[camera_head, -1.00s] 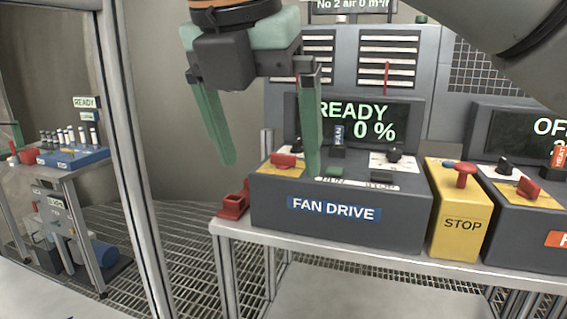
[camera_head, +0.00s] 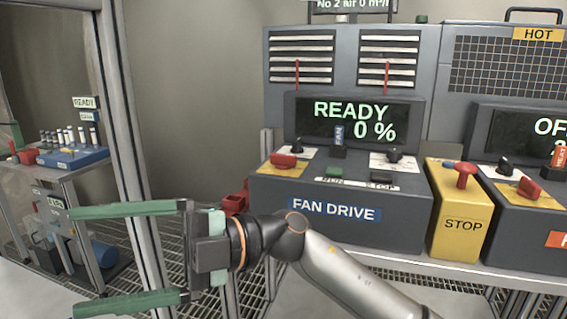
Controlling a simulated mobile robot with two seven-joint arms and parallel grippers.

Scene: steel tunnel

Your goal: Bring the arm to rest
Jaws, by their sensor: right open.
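My right gripper (camera_head: 128,256) shows at the lower left of the head view. Its two green fingers point left and are wide apart, with nothing between them. My right arm comes in from the bottom right and passes in front of the table's left front part. The gripper is left of and lower than the fan drive box (camera_head: 335,207), clear of its controls. My left gripper is not in view.
The fan drive screen (camera_head: 352,121) reads READY 0 %. A yellow STOP box (camera_head: 460,210) with a red knob stands beside it. A red bracket (camera_head: 235,200) sits at the table's left end. A blue rack (camera_head: 73,157) stands on a side table behind a metal post (camera_head: 133,130).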

